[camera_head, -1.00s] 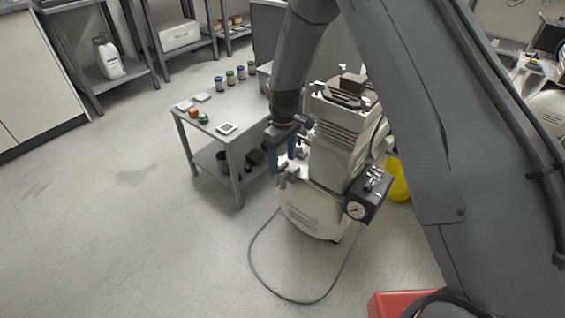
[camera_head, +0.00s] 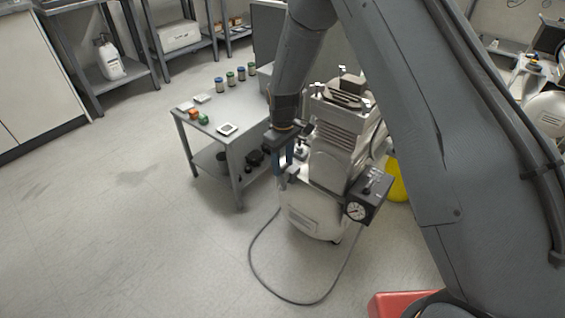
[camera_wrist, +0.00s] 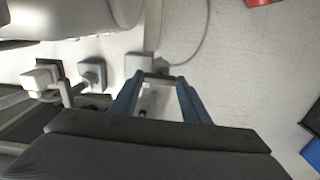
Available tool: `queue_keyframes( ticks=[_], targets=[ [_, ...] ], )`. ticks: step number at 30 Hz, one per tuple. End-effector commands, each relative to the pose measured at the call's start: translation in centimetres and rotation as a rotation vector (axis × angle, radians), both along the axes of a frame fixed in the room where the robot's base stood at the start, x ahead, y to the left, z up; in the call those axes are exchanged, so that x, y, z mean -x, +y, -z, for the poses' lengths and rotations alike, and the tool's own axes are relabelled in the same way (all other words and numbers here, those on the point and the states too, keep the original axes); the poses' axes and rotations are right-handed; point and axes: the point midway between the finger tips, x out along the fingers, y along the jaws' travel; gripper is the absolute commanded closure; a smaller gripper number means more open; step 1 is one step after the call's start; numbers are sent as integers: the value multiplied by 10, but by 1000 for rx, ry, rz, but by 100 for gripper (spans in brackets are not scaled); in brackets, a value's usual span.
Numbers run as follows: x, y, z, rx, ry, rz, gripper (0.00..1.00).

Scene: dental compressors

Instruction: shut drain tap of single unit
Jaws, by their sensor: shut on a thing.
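The single compressor unit (camera_head: 312,214) stands on the floor in the middle of the head view, a cream tank with a ribbed motor housing on top. A black box with a round gauge (camera_head: 356,211) is on its right side. My gripper (camera_head: 284,172) points down at the tank's left side. In the wrist view, the blue fingers of my gripper (camera_wrist: 160,78) are shut on a small grey piece between their tips, which looks like the drain tap (camera_wrist: 158,76). The fingers partly hide it, so its angle cannot be told. The tank also shows at the wrist view's top left (camera_wrist: 95,14).
A grey two-shelf table (camera_head: 237,152) with small jars and coloured parts stands close behind my gripper. A grey hose (camera_head: 262,281) loops on the floor in front of the unit. A red object (camera_head: 392,304) lies at the bottom. The floor at left is clear.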

Motion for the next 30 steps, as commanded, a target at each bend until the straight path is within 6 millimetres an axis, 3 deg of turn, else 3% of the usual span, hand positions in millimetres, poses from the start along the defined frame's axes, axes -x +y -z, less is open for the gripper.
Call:
queue_keyframes(
  ticks=[8, 30],
  targets=[
    [0, -1, -2, 0, 0, 168, 80],
    [0, -1, -2, 0, -1, 867, 80]
  ],
)
